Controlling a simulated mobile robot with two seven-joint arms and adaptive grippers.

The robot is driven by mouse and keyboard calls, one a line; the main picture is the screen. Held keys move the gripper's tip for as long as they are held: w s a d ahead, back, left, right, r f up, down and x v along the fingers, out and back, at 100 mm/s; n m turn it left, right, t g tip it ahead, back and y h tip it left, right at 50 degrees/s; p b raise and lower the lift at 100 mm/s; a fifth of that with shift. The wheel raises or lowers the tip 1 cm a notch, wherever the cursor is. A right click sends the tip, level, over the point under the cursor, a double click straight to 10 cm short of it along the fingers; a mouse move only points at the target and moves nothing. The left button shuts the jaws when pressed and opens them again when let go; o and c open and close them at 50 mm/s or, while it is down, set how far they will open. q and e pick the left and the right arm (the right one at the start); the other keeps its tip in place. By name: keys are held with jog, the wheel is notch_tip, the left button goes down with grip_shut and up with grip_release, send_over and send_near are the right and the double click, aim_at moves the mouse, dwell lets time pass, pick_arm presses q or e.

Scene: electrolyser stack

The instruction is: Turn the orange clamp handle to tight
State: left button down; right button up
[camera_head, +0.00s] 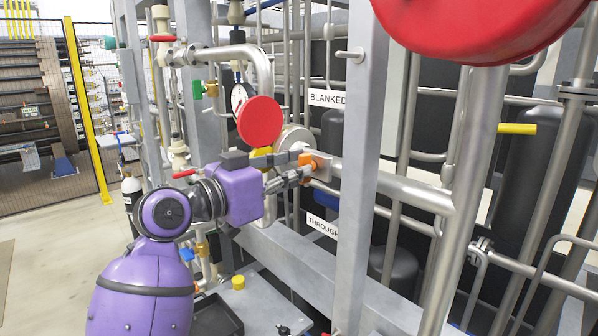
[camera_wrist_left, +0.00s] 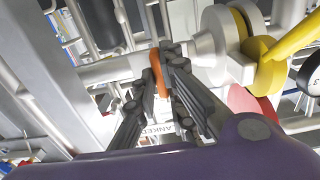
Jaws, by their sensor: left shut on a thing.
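The orange clamp handle (camera_head: 306,159) sits on a grey horizontal pipe at the middle of the head view, beside a round silver fitting. My left gripper (camera_head: 300,172) reaches it from the left, and its dark fingers are closed around it. In the left wrist view the orange handle (camera_wrist_left: 161,78) shows as a narrow strip between the two fingers of the left gripper (camera_wrist_left: 163,70). The fingers hide part of the handle and clamp. My right gripper is in neither view.
A red disc (camera_head: 259,122) and a yellow part (camera_wrist_left: 289,40) are close to the clamp. A grey upright post (camera_head: 358,170) stands just to its right. A large red wheel (camera_head: 470,25) hangs at the upper right. Labels read "BLANKED" (camera_head: 327,98) and "THROUGH" (camera_head: 322,226).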

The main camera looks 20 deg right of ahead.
pick_arm(q)
jog(key=m+b, duration=0.2)
jog(key=m, duration=0.2)
jog(key=shift+m, duration=0.3)
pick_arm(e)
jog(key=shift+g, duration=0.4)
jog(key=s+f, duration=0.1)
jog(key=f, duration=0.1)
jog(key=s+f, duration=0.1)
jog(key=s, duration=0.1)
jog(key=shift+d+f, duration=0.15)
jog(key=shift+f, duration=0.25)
